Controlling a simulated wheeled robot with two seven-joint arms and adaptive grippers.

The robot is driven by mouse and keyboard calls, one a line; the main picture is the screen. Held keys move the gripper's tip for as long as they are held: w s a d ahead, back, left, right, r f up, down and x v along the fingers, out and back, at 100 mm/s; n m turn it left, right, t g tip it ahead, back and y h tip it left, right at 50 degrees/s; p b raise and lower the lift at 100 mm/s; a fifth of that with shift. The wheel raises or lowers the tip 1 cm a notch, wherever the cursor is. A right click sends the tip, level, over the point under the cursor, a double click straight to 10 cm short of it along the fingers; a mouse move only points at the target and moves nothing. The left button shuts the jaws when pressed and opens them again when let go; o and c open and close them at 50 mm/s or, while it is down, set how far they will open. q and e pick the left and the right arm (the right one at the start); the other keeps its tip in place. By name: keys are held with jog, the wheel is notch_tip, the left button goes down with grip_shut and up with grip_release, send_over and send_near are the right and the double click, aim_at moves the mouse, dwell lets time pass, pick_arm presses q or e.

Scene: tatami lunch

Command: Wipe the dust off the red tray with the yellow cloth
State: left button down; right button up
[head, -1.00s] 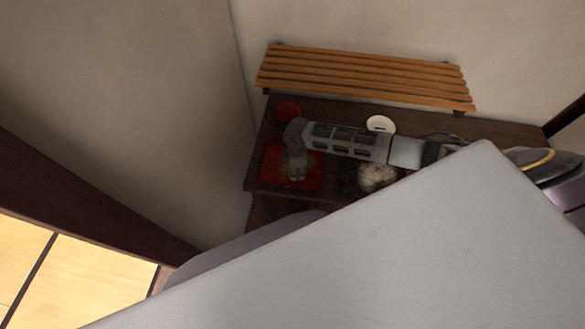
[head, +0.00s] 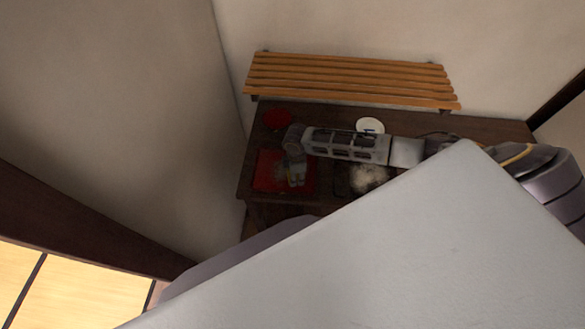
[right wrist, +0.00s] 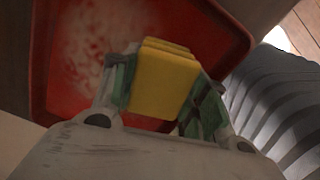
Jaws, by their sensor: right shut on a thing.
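The red tray (head: 265,184) lies on the dark table at its left part, and it fills the upper left of the right wrist view (right wrist: 215,22). A pale, patchy layer of dust (right wrist: 84,50) covers part of its floor. My right gripper (head: 297,180) is over the right part of the tray. In the right wrist view my right gripper (right wrist: 158,98) is shut on the folded yellow cloth (right wrist: 163,78). Whether the cloth touches the tray floor is hard to tell. My left gripper is not in view.
A red round dish (head: 278,119) stands behind the tray. A white plate (head: 370,125) is behind my right forearm, and a pale fluffy thing (head: 370,178) is in front of it. A slatted wooden shelf (head: 350,80) runs along the back wall. A wall stands close on the left.

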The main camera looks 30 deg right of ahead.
aim_at(283, 175)
jog(key=shift+s+d, duration=0.45)
jog(key=shift+d, duration=0.15)
jog(key=shift+w, duration=0.1)
jog(key=shift+w+d+f+b, duration=0.1)
jog(key=shift+w+d+b, duration=0.2)
jog(key=shift+w+d, duration=0.45)
jog(key=shift+w, duration=0.1)
jog(key=shift+a, duration=0.1)
jog(key=shift+w+a, duration=0.5)
jog(key=shift+a, duration=0.25)
jog(key=shift+w+a, duration=0.5)
jog(key=shift+a, duration=0.25)
jog(key=shift+w+a+f, duration=0.1)
jog(key=shift+w+a, duration=0.35)
jog(key=shift+a, duration=0.3)
jog(key=shift+w+a, duration=0.4)
jog(key=shift+a, duration=0.3)
